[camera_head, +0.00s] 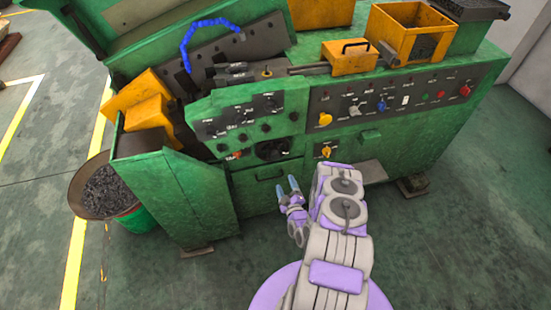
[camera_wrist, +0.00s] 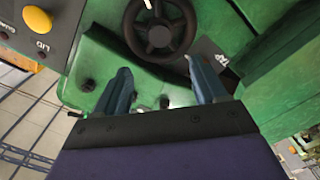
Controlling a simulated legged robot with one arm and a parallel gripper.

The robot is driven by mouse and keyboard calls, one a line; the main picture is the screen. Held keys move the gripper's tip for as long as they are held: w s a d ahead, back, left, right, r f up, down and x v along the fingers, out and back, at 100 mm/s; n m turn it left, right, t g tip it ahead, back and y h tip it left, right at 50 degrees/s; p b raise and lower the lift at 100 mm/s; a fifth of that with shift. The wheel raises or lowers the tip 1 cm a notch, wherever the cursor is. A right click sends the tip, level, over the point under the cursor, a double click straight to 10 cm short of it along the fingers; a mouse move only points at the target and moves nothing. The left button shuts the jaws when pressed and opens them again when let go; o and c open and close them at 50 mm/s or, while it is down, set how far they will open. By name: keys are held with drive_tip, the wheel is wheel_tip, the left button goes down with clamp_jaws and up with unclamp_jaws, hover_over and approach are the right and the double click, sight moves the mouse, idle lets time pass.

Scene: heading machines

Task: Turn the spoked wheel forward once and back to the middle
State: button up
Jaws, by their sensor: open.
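The spoked wheel (camera_head: 272,150) is small and black, on the green front panel of the machine, low and right of the left control block. In the wrist view the wheel (camera_wrist: 159,35) shows at the top middle, with its rim, spokes and hub visible and its top edge cut off. My gripper (camera_head: 286,186) is open and empty, in front of the machine and below the wheel in the head view. In the wrist view the two blue-grey fingers of my gripper (camera_wrist: 160,68) stand apart, pointing towards the wheel. They do not appear to touch it.
The green machine (camera_head: 196,189) carries knobs and levers on its panels. A yellow knob (camera_head: 327,152) sits right of the wheel, and a ledge (camera_head: 371,172) juts out further right. A bin of dark pieces (camera_head: 126,219) stands at the left. The floor in front is clear.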

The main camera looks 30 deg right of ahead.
sight(276, 158)
drive_tip(key=b+x, duration=0.8)
drive_tip(key=x, duration=0.8)
drive_tip(key=shift+w, duration=0.2)
drive_tip(key=shift+c, duration=0.5)
drive_tip(key=shift+f, duration=0.1)
clamp_jaws()
